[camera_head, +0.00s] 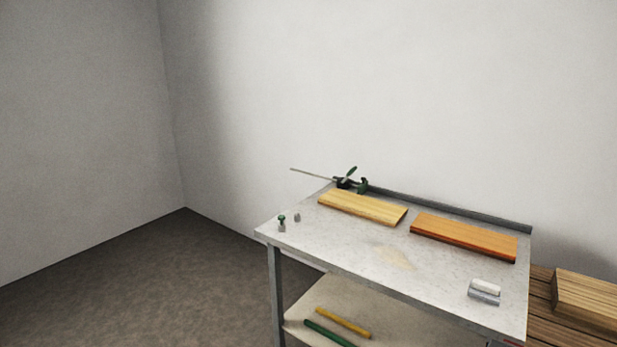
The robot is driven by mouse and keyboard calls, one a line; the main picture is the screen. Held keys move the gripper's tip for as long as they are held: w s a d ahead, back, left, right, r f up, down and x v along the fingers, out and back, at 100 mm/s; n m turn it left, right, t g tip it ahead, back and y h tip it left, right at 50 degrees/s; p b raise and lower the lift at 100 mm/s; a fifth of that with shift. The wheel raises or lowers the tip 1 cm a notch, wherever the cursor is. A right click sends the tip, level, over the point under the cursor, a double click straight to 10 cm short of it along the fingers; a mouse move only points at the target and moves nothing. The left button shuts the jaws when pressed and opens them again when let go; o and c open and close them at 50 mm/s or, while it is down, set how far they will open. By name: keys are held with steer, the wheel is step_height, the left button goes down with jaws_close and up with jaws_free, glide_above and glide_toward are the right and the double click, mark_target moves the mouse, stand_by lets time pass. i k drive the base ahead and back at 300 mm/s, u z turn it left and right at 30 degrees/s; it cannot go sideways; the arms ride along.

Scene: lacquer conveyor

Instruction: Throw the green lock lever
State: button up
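A dark device with green parts (362,186) stands at the back left corner of the metal-topped workbench (350,237). A slim green lever (351,170) sticks up from it, tilted to the upper right. A thin pale rod (310,174) reaches out from the device to the left, past the bench edge. The device is small in this view, so its details are hard to make out. A small grey fitting with a green top (282,221) stands near the bench's left front corner. My gripper is not in view.
A pale board (362,207) and an orange-brown board (463,236) lie on the bench. A white and grey block (485,290) sits at the right front. Yellow (343,322) and green bars lie on the lower shelf. Wooden blocks stand at right. The floor at left is clear.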

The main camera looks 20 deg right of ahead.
mark_target(339, 184)
steer(key=u, duration=0.05)
steer(key=i, duration=0.9)
steer(key=u, duration=0.55)
steer(key=i, duration=1.15)
steer(key=u, duration=0.35)
